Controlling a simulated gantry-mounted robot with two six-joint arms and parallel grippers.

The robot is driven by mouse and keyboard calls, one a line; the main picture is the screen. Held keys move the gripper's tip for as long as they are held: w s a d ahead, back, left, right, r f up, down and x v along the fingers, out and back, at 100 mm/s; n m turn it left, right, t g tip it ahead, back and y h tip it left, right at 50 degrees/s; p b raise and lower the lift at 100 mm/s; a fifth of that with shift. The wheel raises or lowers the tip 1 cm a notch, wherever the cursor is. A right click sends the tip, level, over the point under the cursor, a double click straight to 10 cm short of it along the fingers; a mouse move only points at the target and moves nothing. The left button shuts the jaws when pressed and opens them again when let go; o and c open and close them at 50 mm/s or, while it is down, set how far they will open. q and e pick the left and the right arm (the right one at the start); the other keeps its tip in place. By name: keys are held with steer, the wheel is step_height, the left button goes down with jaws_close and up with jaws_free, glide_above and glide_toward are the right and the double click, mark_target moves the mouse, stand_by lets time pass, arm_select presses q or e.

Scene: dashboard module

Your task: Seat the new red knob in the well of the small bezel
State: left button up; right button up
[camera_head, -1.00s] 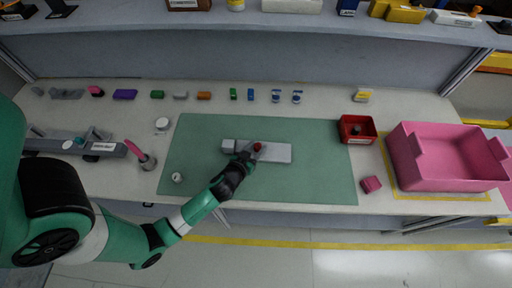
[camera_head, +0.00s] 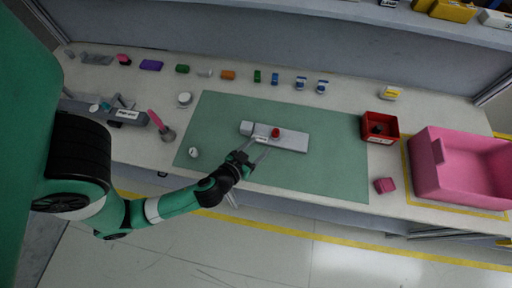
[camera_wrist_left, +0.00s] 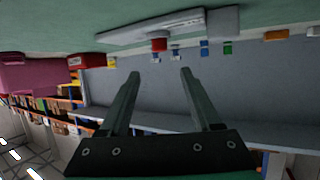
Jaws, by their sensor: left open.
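The red knob (camera_head: 275,132) stands on the light grey dashboard module (camera_head: 293,142), near its middle, on the green mat. I cannot tell the bezel and its well apart from the module, nor how deep the knob sits. My left gripper (camera_head: 258,155) is open and empty, in front of the module and apart from the knob. In the left wrist view the red knob (camera_wrist_left: 159,45) shows against the module (camera_wrist_left: 135,30), beyond the two spread fingers (camera_wrist_left: 160,74). My right gripper is not in view.
A red bin (camera_head: 380,127) with a dark item inside stands right of the green mat (camera_head: 330,178). Several small coloured parts line the back.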

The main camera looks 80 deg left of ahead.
arm_select(q)
steer(key=shift+s+d+r, duration=0.25)
steer(key=shift+s, duration=0.05)
steer(key=shift+w, duration=0.1)
steer(key=w+d+r+m+t+h, duration=0.1)
steer(key=w+d+r+t, duration=0.25)
steer(key=w+r, duration=0.75)
steer(key=w+d+r+t+h, duration=0.3)
steer(key=w+r, duration=0.5)
steer(key=r, duration=0.8)
steer(key=s+d+r+m+t+h, duration=0.2)
steer(key=d+r+t, duration=0.1)
steer(key=r, duration=0.8)
steer(key=s+d+r+m+t+h, duration=0.2)
steer(key=d+r+m+t, duration=0.1)
steer(key=r, duration=0.8)
steer(key=s+d+r+m+t+h, duration=0.2)
steer(key=d+r+m+t+h, duration=0.1)
steer(key=r, duration=0.8)
steer(key=shift+s+d+t, duration=0.3)
steer(key=shift+s+t, duration=0.05)
steer(key=shift+t, duration=0.5)
